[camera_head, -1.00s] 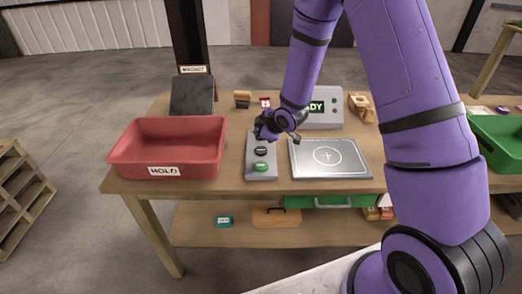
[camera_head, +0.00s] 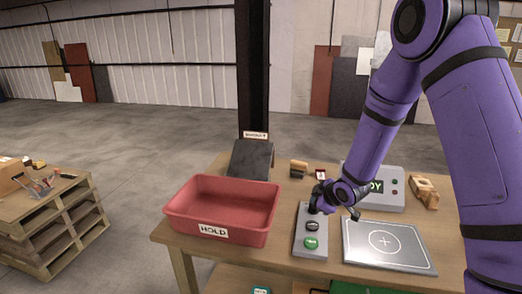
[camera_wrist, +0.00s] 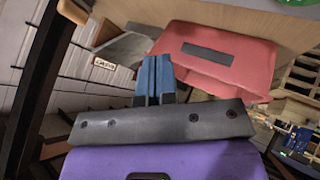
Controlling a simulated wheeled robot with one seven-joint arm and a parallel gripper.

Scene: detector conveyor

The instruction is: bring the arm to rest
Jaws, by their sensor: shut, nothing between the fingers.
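My purple arm reaches in from the right in the head view. My gripper (camera_head: 322,205) is over the upper end of the grey button panel (camera_head: 304,246), close above it; I cannot tell whether it touches. In the wrist view the blue fingers of my gripper (camera_wrist: 155,62) lie together with nothing between them. The panel has a black button (camera_head: 313,226) and a green button (camera_head: 311,243), both in clear view below the gripper.
A red HOLD bin (camera_head: 214,232) stands left of the panel; it also shows in the wrist view (camera_wrist: 235,55). A flat plate with a circle (camera_head: 410,258) lies to the right. A grey display box (camera_head: 395,200) and dark post (camera_head: 252,70) stand behind.

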